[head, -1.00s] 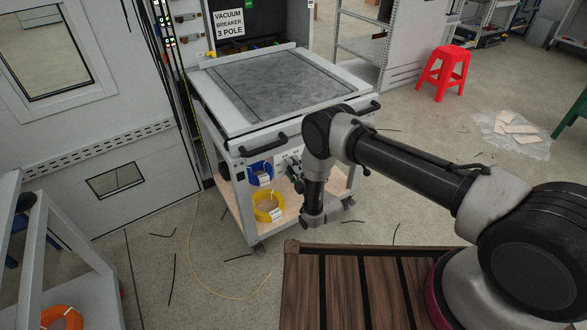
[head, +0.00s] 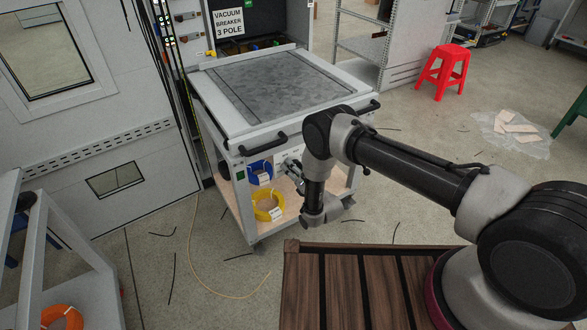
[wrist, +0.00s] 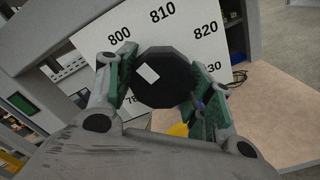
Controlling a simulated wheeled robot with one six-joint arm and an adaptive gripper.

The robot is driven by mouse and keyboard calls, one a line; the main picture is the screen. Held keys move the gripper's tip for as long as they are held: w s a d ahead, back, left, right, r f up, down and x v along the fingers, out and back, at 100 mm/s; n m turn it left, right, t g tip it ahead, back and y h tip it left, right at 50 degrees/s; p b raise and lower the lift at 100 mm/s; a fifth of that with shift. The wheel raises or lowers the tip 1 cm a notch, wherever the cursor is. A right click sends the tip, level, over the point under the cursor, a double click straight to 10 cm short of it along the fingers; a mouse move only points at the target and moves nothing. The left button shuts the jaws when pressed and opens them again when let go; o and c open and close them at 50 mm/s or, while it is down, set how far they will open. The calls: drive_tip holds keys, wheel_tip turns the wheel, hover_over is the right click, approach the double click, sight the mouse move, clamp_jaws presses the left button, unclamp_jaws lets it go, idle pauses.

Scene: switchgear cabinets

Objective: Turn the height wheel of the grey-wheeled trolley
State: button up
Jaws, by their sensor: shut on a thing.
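The trolley (head: 252,150) stands in front of the cabinet, with a grey top and a wheel (head: 260,247) at its near corner. In the wrist view, the height wheel is a dark, many-sided knob (wrist: 163,78) with a white mark on its face, tilted in the picture. Behind it is a white scale plate (wrist: 208,45) reading 800, 810 and 820, with other numbers partly covered. My gripper (wrist: 165,72) has its green-padded fingers on both sides of the knob, shut on it. In the head view, my gripper (head: 293,168) is at the trolley's front, partly hidden by my arm.
A grey frame with an orange coil (head: 62,318) stands at left. Cable scraps lie on the floor. A red stool (head: 443,72) stands at far right.

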drive_tip(key=shift+f+n, duration=0.15)
drive_tip(key=shift+n, duration=0.45)
drive_tip(key=o, duration=1)
drive_tip(key=shift+s, duration=0.1)
drive_tip(key=v, duration=1.2)
